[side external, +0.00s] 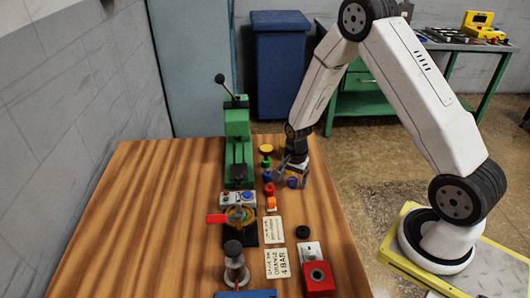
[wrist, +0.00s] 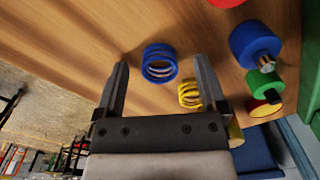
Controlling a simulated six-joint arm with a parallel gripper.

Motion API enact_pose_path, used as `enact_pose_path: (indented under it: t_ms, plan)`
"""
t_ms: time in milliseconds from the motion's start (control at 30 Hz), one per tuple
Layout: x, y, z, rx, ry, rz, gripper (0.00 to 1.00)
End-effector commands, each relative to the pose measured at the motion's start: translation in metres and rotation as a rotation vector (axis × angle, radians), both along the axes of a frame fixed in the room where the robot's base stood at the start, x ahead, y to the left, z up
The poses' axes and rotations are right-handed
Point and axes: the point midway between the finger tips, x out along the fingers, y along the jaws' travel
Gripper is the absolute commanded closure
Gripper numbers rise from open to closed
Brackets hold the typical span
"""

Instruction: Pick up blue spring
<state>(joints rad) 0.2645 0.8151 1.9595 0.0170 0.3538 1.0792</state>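The blue spring (wrist: 160,64) stands on the wooden table, its coils visible from above in the wrist view. It also shows in the side external view (side external: 293,183), just below my gripper (side external: 285,169). In the wrist view, my gripper (wrist: 161,66) is open, with one finger on each side of the spring in the picture. There are visible gaps between the spring and both fingers, and nothing is held. The height left between fingertips and spring is hard to tell.
A yellow spring (wrist: 190,95) is close to the right finger. Blue (wrist: 253,44), green (wrist: 264,83) and yellow-and-red (wrist: 264,108) parts stand in a row to the right. The green press (side external: 238,145) stands at the back. Bare wood lies toward the table's right edge.

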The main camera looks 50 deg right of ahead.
Motion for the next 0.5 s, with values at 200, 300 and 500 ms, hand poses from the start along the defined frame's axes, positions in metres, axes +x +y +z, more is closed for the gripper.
enact_pose_path:
  t_ms: [200, 300, 500]
  plan:
    - [0.0, 0.0, 0.0002, 0.0, 0.0, 0.0, 0.76]
    - [0.0, 0.0, 0.0002, 0.0, 0.0, 0.0, 1.0]
    - [0.0, 0.0, 0.0002, 0.0, 0.0, 0.0, 1.0]
